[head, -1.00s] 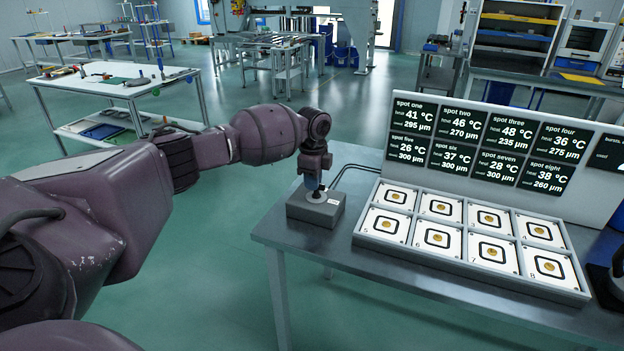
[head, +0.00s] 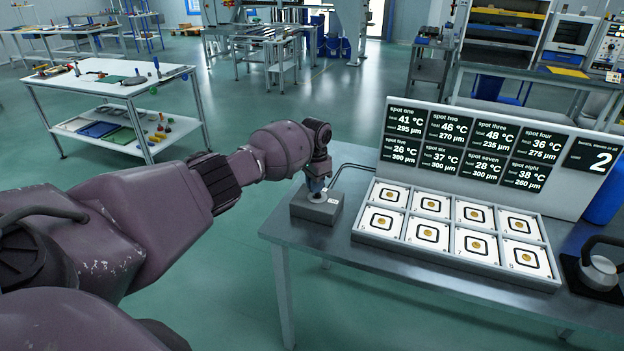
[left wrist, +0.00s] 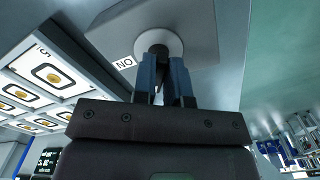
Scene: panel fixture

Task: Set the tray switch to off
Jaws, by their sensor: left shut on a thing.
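The tray switch is a grey box (head: 315,207) at the left end of the metal table, with a round pale knob on top and cables behind. In the left wrist view, the knob (left wrist: 159,41) sits at the top centre. A white label (left wrist: 124,63) on the box reads "NO" from this side, like "ON" upside down. My left gripper (head: 317,188) comes from above with its blue fingers (left wrist: 160,66) shut on the knob. The fingers partly hide the knob. The sample tray (head: 450,263) stands right of the switch, with several numbered spots. My right gripper is not in view.
A display panel (head: 470,190) behind the tray shows heat and wear readings, and a "2" at its right. A dark device with a pale round part (head: 600,268) stands at the table's right. The tabletop (head: 330,243) is bare in front of the switch. A white workbench stands back left.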

